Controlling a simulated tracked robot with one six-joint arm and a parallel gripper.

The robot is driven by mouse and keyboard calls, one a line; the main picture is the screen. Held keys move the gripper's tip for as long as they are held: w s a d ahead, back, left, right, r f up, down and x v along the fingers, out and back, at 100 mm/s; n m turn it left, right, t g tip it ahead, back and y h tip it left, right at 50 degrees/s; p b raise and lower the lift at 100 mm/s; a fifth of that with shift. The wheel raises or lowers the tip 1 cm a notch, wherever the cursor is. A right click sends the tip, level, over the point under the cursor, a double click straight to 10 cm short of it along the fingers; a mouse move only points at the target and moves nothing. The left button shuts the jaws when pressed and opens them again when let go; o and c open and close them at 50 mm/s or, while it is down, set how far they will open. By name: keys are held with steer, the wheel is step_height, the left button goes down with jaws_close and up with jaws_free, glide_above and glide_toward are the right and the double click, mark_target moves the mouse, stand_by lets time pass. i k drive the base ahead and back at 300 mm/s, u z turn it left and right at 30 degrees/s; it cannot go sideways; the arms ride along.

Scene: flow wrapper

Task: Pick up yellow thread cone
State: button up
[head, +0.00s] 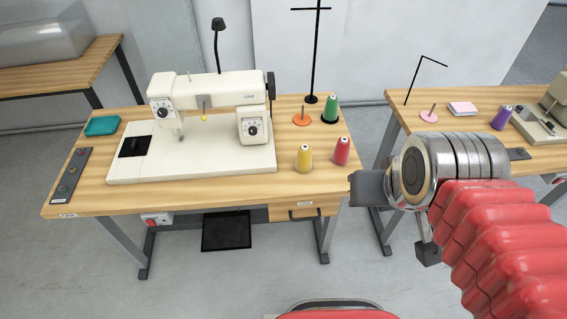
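The yellow thread cone (304,158) stands upright on the right part of the wooden sewing table (215,202), near its front edge. A pink-red cone (341,151) stands close to its right. My gripper (370,189) is in the air at the table's right end, right of the yellow cone and apart from it.
A green cone (331,108) and an orange stand (302,118) are behind the yellow cone. A cream sewing machine (200,165) fills the table's left and middle. A tall black thread stand (314,60) rises at the back. A second table (400,112) stands to the right.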

mark_target(304, 161)
steer(key=u, duration=1.15)
steer(key=i, duration=1)
steer(key=u, duration=0.05)
